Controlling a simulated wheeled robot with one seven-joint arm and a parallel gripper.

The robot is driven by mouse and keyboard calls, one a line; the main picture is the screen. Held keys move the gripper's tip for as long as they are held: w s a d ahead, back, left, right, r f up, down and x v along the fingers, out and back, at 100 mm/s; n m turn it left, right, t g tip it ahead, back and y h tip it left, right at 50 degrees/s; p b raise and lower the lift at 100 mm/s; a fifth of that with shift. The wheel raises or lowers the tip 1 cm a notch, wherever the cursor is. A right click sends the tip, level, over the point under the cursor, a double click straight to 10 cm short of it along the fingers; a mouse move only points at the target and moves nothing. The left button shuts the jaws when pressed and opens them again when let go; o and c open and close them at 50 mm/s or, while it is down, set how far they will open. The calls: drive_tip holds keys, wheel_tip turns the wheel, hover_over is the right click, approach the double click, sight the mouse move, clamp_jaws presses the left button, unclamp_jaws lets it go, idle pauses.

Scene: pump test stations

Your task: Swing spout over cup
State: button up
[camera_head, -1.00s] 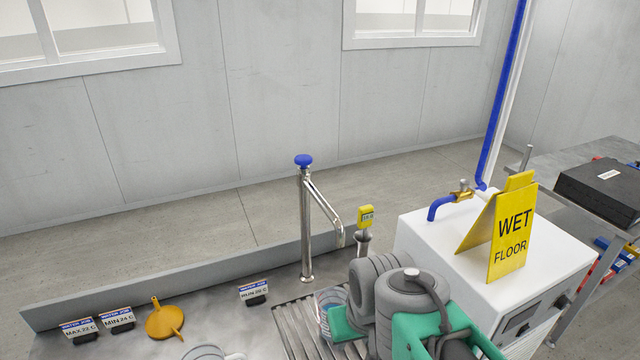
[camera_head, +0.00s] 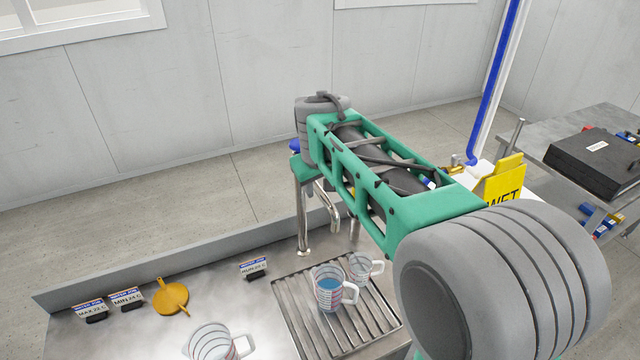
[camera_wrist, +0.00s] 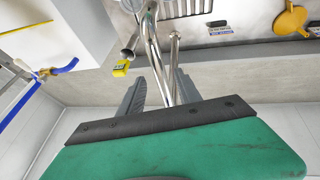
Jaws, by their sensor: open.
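The tap's steel post (camera_head: 301,220) stands at the counter's back, its blue knob (camera_head: 293,146) partly covered by my arm. The bent spout (camera_head: 334,208) shows below my arm, and steel pipes also show in the wrist view (camera_wrist: 153,42). My gripper (camera_wrist: 160,78) is open, with its two fingers on either side of the steel pipes; contact cannot be told. Its fingers are hidden in the head view. A measuring cup with blue liquid (camera_head: 328,293) stands on the drain grate, with a smaller clear cup (camera_head: 361,266) behind it to the right.
A larger clear jug (camera_head: 210,344) stands at the front left. A yellow wet-floor sign (camera_head: 500,185) and a black case (camera_head: 597,162) are to the right.

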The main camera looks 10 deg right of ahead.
drive_tip(key=shift+x, duration=0.9)
drive_tip(key=shift+c, duration=0.2)
clamp_jaws()
idle(0.5)
